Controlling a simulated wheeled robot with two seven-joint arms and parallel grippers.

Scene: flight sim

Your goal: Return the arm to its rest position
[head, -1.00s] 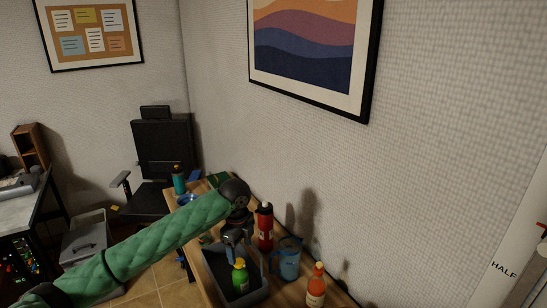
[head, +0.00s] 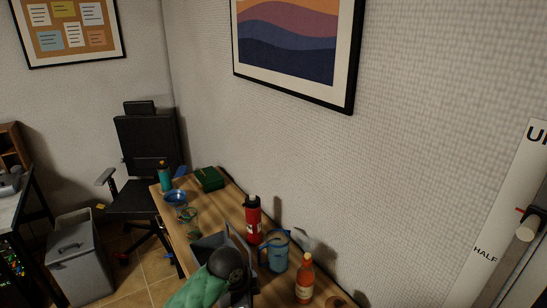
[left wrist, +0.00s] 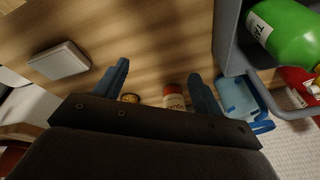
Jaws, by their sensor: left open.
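My left arm in its green padded sleeve (head: 197,290) comes in at the bottom of the head view, its dark wrist joint in front of the grey tray (head: 207,243). In the left wrist view my left gripper (left wrist: 160,78) is open, with its two blue fingers apart and nothing between them. The wooden table top (left wrist: 150,35) lies beyond the fingers. The tray wall (left wrist: 228,35) and a green bottle (left wrist: 285,35) in the tray show at the right. My right gripper is not in view.
A red bottle (head: 252,222), a blue jug (head: 274,252) and an orange sauce bottle (head: 305,280) stand along the wall side of the table. A teal bottle (head: 164,178), blue bowl (head: 175,198) and green box (head: 209,178) are farther back. A grey bin (head: 75,260) stands on the floor.

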